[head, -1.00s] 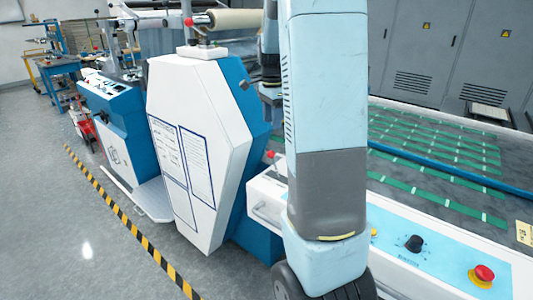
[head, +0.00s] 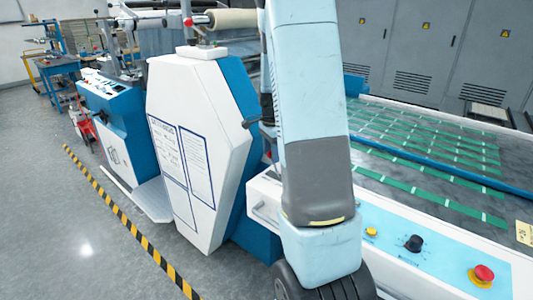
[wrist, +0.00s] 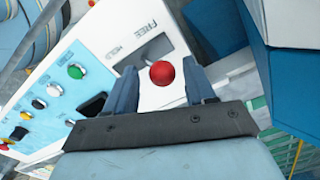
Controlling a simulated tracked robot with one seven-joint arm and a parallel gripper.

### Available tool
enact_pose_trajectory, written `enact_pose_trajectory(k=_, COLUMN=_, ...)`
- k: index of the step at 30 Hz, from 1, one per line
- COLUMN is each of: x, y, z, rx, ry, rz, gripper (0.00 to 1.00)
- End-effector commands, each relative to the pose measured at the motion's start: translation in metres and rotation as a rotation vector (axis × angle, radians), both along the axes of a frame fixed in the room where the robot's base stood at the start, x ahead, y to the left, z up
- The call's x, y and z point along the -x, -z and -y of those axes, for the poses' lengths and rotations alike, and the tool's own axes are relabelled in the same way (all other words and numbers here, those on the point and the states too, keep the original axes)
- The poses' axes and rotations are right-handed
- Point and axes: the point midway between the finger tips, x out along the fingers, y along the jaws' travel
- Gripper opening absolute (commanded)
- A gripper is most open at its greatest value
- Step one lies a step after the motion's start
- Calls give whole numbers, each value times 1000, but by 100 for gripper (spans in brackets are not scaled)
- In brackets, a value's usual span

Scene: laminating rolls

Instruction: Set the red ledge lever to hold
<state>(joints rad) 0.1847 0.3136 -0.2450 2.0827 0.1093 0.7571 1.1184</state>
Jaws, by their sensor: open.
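The lever's red ball knob (wrist: 162,74) shows in the wrist view, on a short metal stem rising from a dark slot in a white panel (wrist: 104,38). The words FREE and HOLD are printed beside the slot, FREE toward the upper right and HOLD toward the lower left. I cannot tell exactly which mark the stem stands at. My gripper (wrist: 160,80) is open, one finger on each side of the knob in the picture. Contact is not clear. In the head view, my arm hides most of the gripper and the lever.
Left of the lever in the wrist view are a green button (wrist: 75,71) and a black switch (wrist: 92,104). In the head view, a tall white cabinet (head: 205,110) stands left of my arm. A console with a red stop button (head: 483,274) is at the right.

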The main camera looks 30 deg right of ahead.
Motion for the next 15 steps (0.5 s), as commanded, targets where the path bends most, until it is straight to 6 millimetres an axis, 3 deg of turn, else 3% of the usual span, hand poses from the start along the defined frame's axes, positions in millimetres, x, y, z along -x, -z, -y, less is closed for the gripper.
enact_pose_trajectory(k=6, x=0, y=0, z=0, rx=0, ry=0, rz=0, gripper=54)
enact_pose_trajectory(k=15, x=0, y=0, z=-1, rx=0, ry=-1, rz=0, gripper=25)
